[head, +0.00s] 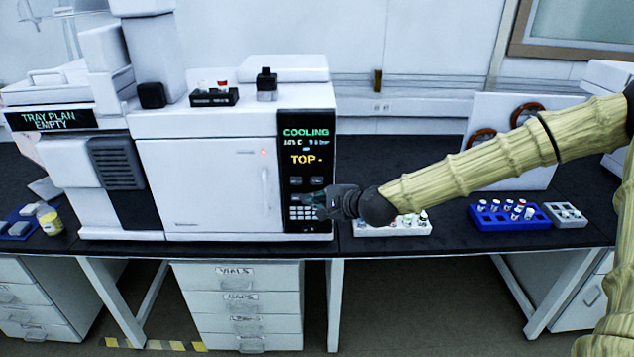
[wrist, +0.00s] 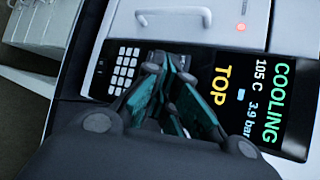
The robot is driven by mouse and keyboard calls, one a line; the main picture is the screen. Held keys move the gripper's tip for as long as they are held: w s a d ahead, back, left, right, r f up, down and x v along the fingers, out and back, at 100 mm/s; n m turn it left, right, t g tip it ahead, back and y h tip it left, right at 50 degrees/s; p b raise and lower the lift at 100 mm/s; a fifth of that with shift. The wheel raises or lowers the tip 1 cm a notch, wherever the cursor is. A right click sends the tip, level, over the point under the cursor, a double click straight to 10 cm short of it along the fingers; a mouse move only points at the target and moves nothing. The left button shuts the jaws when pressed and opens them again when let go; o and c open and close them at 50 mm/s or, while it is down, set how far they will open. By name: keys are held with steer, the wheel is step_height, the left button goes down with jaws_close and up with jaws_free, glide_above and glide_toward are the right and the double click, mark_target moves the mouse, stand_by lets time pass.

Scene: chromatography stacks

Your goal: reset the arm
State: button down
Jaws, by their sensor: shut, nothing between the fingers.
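My arm, with a bamboo-like covering, reaches in from the right in the head view. My gripper (head: 318,201) is at the front of the instrument's control panel (head: 306,142), over the keypad area. In the wrist view my gripper (wrist: 165,65) has its dark and teal fingers together and empty, pointing toward the panel beside the keypad (wrist: 124,68). I cannot tell whether the fingertips touch the panel. The panel's screen reads COOLING, 105 C, 3.9 bar and TOP in the wrist view.
The white instrument (head: 205,185) stands on a black bench (head: 460,238). A white vial rack (head: 385,230) sits below my wrist. A blue rack (head: 500,222) and a grey rack (head: 566,220) are farther right. A display at left reads TRAY PLAN EMPTY (head: 48,120). Drawers (head: 240,300) are under the bench.

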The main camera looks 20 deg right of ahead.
steer(key=s+a+f+n+g+h, duration=0.1)
steer(key=s+a+f+n+g, duration=0.25)
steer(key=s+f, duration=0.85)
steer(key=s+a+f+n+g+h, duration=0.1)
steer(key=s+a+f+n+g, duration=0.3)
steer(key=s+f, duration=0.8)
steer(key=s+d+f+n+g+h, duration=0.1)
steer(key=s+d+f+n+g, duration=0.1)
steer(key=s+d+f+n, duration=0.2)
steer(key=s+d+f+n+g+h, duration=0.2)
steer(key=s+d+f+n, duration=0.2)
steer(key=s+f, duration=0.6)
steer(key=s+n, duration=0.1)
steer(key=s, duration=0.7)
steer(key=shift+s+d+f, duration=0.2)
steer(key=shift+d+f, duration=0.1)
steer(key=shift+f, duration=0.1)
steer(key=c, duration=2.2)
jaws_free()
